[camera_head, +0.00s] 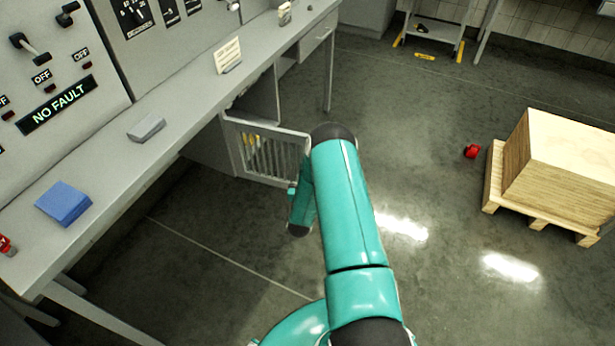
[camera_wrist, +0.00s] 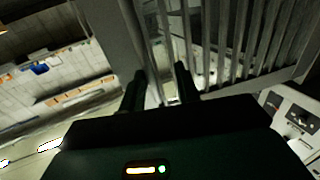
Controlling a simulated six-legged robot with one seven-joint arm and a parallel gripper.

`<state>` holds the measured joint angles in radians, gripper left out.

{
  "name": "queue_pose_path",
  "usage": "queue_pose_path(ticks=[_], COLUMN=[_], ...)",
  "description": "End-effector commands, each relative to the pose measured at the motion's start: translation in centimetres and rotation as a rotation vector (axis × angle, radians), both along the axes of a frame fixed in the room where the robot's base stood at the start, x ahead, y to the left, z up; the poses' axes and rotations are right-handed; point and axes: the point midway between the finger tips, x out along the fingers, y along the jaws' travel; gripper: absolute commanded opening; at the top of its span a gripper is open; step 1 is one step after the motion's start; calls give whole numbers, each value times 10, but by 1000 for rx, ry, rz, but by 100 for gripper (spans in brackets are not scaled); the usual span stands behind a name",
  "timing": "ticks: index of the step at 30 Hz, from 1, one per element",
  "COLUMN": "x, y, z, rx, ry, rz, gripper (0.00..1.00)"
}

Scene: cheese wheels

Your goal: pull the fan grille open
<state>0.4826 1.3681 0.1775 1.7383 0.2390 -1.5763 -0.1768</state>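The fan grille (camera_head: 272,152) is a grey framed panel with upright slats under the long bench. In the head view it stands swung out at an angle from the dark cabinet opening (camera_head: 258,98). In the wrist view its slats and frame (camera_wrist: 240,45) fill the upper middle and right. My gripper (camera_wrist: 160,85) has its two dark fingers apart, reaching up to the grille's bars, with a slat showing between them. I cannot tell whether they touch it.
The grey bench (camera_head: 180,120) bears a blue block (camera_head: 63,203), a grey block (camera_head: 146,127) and a small card (camera_head: 228,55). A wooden crate (camera_head: 560,160) on a pallet stands at right, with a red object (camera_head: 472,151) beside it. The floor between is clear.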

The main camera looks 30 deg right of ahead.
Motion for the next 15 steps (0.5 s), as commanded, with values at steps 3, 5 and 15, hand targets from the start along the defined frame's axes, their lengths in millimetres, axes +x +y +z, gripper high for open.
queue_pose_path(ticks=[3, 5, 15], x=[-1, -1, -32], y=[-1, -1, 24], z=[0, -1, -2], rx=[-1, -1, 1], ry=[1, 2, 6], rz=[-2, -3, -1], gripper=[32, 32, 32])
